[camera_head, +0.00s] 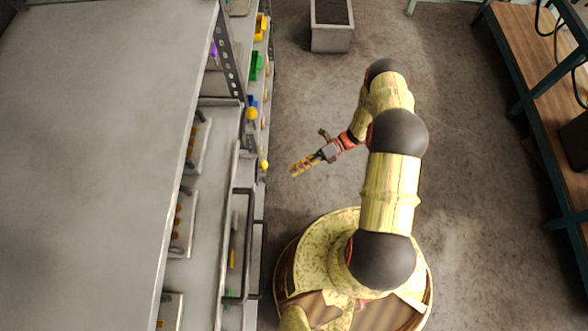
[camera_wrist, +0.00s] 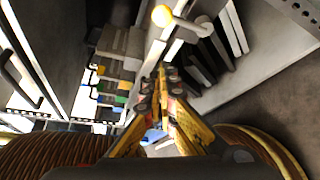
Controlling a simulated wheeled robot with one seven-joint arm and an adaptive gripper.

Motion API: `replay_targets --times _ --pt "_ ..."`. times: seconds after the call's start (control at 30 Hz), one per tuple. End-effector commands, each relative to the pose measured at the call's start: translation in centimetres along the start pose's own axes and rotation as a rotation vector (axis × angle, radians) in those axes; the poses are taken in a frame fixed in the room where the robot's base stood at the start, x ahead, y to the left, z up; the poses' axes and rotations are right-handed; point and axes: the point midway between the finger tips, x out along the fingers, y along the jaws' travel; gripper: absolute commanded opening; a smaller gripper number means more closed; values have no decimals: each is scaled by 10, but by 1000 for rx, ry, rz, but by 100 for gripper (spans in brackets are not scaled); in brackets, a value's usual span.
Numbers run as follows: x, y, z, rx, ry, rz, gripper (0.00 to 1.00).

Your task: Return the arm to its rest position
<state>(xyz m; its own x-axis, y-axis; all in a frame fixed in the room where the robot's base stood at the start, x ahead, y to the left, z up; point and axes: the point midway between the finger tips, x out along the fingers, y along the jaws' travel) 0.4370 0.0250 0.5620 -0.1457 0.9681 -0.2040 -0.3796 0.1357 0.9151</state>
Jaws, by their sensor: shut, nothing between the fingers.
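My arm stands over my round base in the head view and bends forward. My gripper (camera_head: 297,169) hangs to the left of the arm, over the floor strip beside the grey shelving unit. It also shows in the wrist view (camera_wrist: 162,72), where its yellow fingers meet at the tips. It is shut with nothing between the fingers. It looks apart from the shelving and touches nothing that I can see.
The grey shelving unit (camera_head: 95,120) fills the left, with a handle (camera_head: 236,245) jutting toward the aisle and small coloured bins (camera_head: 256,65). A grey planter box (camera_head: 331,30) stands at the back. A wooden-topped bench (camera_head: 530,50) lines the right. The floor (camera_head: 480,200) between is clear.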

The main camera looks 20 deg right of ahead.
Motion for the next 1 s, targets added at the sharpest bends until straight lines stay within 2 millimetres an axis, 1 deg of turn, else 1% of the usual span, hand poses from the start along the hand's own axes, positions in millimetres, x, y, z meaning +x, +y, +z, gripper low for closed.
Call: replay_targets --times 0.4,0.57,0.67,0.8,0.83,0.9,1.0 --pt "0 0 0 -4 0 0 0" --pt "0 -3 -2 -89 6 -13 0" --pt "2 -7 -15 -194 46 -25 0" --pt "13 4 -56 -344 140 1 0" --pt "12 8 -61 -382 163 5 0" --pt "4 21 -68 -485 224 9 0" --pt "-7 39 -70 -606 299 15 0"
